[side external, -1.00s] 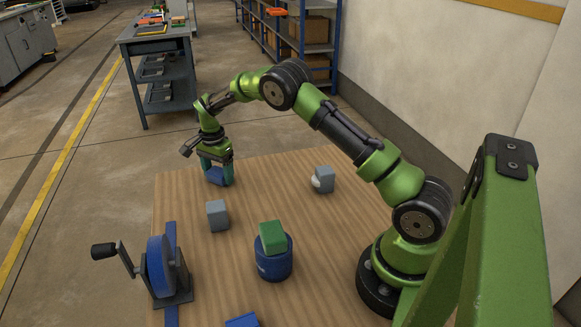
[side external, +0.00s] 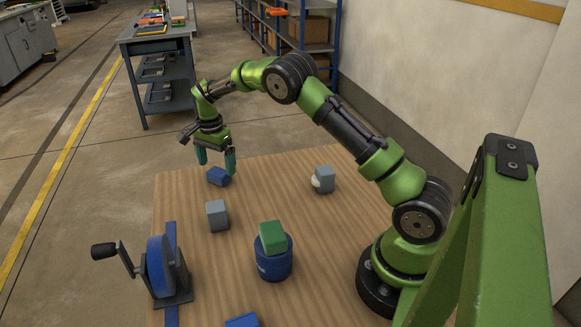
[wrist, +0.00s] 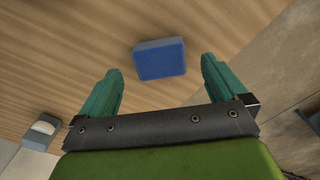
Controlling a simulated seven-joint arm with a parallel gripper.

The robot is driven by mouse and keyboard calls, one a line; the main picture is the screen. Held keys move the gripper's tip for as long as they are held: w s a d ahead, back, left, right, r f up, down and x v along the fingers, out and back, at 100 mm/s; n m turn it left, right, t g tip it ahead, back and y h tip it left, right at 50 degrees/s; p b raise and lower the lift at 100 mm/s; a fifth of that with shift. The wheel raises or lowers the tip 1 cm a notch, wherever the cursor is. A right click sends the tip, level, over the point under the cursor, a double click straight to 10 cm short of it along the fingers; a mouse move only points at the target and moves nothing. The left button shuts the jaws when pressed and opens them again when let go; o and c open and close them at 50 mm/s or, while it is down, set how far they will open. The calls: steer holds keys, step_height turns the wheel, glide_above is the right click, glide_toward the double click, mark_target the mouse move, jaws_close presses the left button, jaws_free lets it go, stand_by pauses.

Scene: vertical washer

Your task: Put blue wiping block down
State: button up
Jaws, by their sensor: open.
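The blue wiping block (side external: 218,176) lies on the wooden table near its far edge. In the wrist view the blue block (wrist: 160,59) rests on the wood, beyond and between my two teal fingers, touching neither. My gripper (side external: 216,168) is open and empty just above the block, with its fingers apart on either side. It also shows open in the wrist view (wrist: 160,75).
A grey block (side external: 217,215) stands nearer on the table. Another grey block (side external: 325,179) with a white round part is to the right. A green block (side external: 272,236) sits on a blue round container (side external: 273,262). A blue wheel with a crank (side external: 160,268) stands front left.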

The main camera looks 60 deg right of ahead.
step_height(320, 180, up, 8)
steer(key=r, duration=0.1)
step_height(320, 180, up, 6)
steer(key=n+t, duration=0.1)
steer(key=n, duration=0.1)
glide_above(218, 172)
steer(key=s+a, duration=0.2)
steer(key=s, duration=0.1)
steer(key=s+a+r+n+t+y, duration=0.1)
steer(key=s+a+r+n+t, duration=0.3)
steer(key=s+r, duration=0.4)
steer(key=s+a+f+n+t, duration=0.1)
steer(key=s+a+n, duration=0.2)
steer(key=s, duration=0.6)
steer(key=s+a+f+n+t+y, duration=0.1)
steer(key=s+a+n, duration=0.3)
steer(key=s, duration=0.6)
steer(key=shift+s+a+f+n, duration=0.15)
steer(key=shift+s+f+n, duration=0.05)
steer(key=shift+f+n, duration=0.25)
steer(key=shift+r, duration=0.1)
